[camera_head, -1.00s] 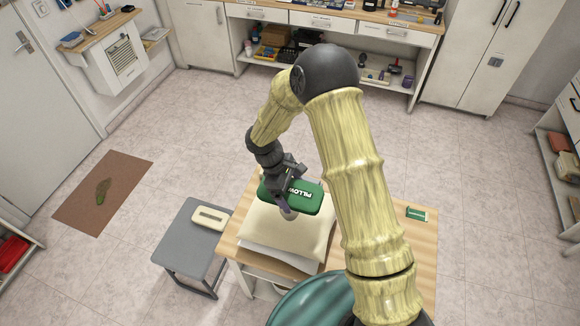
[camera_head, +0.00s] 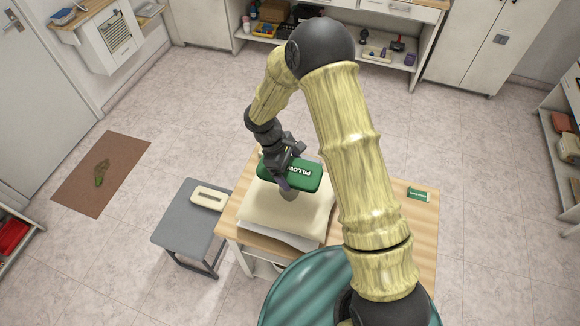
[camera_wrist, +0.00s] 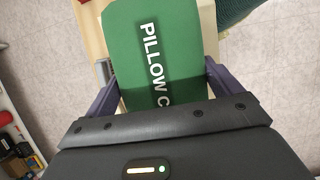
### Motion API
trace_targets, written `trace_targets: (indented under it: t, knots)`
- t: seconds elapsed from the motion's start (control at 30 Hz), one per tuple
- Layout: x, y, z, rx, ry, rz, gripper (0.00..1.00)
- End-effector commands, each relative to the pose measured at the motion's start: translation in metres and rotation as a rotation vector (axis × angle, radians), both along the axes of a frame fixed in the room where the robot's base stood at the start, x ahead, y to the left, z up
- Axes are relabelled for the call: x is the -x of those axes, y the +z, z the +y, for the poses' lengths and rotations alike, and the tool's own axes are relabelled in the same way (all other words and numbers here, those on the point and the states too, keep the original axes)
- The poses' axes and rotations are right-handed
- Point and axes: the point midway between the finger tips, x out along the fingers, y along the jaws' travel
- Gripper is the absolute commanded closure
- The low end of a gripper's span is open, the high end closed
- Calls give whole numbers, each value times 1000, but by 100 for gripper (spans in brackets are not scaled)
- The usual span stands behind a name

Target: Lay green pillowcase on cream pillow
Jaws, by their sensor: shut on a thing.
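The green pillowcase (camera_head: 301,176), a flat green pack with white "PILLOW" lettering, is held in my gripper (camera_head: 284,180). In the wrist view the pillowcase (camera_wrist: 152,60) lies between my two purple fingers, which are shut on its sides. In the head view it is over the back part of the cream pillow (camera_head: 283,216). A small gap seems to lie between them, but I cannot tell its height. The pillow rests on white folded layers (camera_head: 277,237) on the wooden table. Part of its back edge is hidden by the pillowcase and gripper.
The wooden table (camera_head: 415,215) has a small green and white box (camera_head: 419,195) at its right. A grey stool (camera_head: 183,226) with a cream, slotted object (camera_head: 209,197) stands to the left. A teal ribbed rounded object (camera_head: 290,290) is at the front. Floor is clear behind.

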Motion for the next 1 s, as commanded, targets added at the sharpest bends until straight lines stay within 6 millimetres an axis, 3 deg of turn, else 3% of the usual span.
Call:
trace_targets:
  t: [0.6, 1.0]
  knots:
    - [0, -62, 0, 1, 0, 0, 34]
    - [0, -67, 0, 0, -1, 0, 34]
